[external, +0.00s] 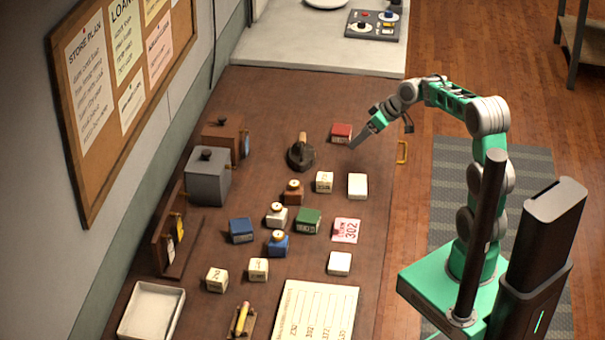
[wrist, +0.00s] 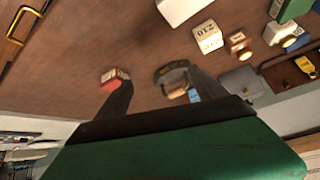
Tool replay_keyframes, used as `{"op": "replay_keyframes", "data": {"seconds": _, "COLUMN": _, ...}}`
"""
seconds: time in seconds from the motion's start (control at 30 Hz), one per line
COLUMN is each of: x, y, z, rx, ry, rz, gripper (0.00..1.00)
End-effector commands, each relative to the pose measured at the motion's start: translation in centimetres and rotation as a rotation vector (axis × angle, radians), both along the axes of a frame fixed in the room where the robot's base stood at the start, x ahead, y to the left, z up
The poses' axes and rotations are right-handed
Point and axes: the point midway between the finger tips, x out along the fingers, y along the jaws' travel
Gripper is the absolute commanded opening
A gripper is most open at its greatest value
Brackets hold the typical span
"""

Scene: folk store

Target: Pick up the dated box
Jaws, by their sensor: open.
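Several small boxes with printed sides stand on the brown counter (external: 262,105); the print is too small for me to tell which is dated. A red box (external: 341,130) with a white printed side is at the far right. A cream box (external: 324,182) stands nearer; its number looks like 210 in the wrist view (wrist: 208,38). A blue box (external: 241,231), a green box (external: 308,219) and cream boxes (external: 217,281) are further left or nearer. My gripper (external: 356,144) is open and empty, just right of the red box, which shows beyond one finger in the wrist view (wrist: 112,76).
A dark iron-like object (external: 301,155) stands left of the red box. Stamps (external: 293,192), a pink 302 card (external: 346,230), plain white blocks (external: 357,186) and a white tray (external: 152,310) crowd the counter. A yellow handle (external: 402,152) juts from its right edge.

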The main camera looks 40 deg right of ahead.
Motion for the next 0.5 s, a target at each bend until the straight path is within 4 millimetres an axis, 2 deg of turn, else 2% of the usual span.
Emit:
{"op": "replay_keyframes", "data": {"seconds": 0.03, "x": 3.1, "y": -1.6, "z": -2.5, "rx": 0.037, "ry": -0.049, "rz": 0.039, "gripper": 0.80}}
{"op": "replay_keyframes", "data": {"seconds": 0.1, "x": 6.8, "y": -3.6, "z": -4.2, "rx": 0.089, "ry": -0.146, "rz": 0.108, "gripper": 0.80}}
{"op": "replay_keyframes", "data": {"seconds": 0.2, "x": 10.3, "y": -6.8, "z": -6.5, "rx": 0.160, "ry": -0.290, "rz": 0.184, "gripper": 0.80}}
{"op": "replay_keyframes", "data": {"seconds": 0.33, "x": 11.9, "y": -9.7, "z": -8.1, "rx": 0.220, "ry": -0.427, "rz": 0.241, "gripper": 0.80}}
{"op": "replay_keyframes", "data": {"seconds": 0.43, "x": 12.1, "y": -10.7, "z": -8.5, "rx": 0.240, "ry": -0.480, "rz": 0.260, "gripper": 0.80}}
{"op": "replay_keyframes", "data": {"seconds": 0.5, "x": 12.5, "y": -10.5, "z": -8.5, "rx": 0.245, "ry": -0.491, "rz": 0.265, "gripper": 0.80}}
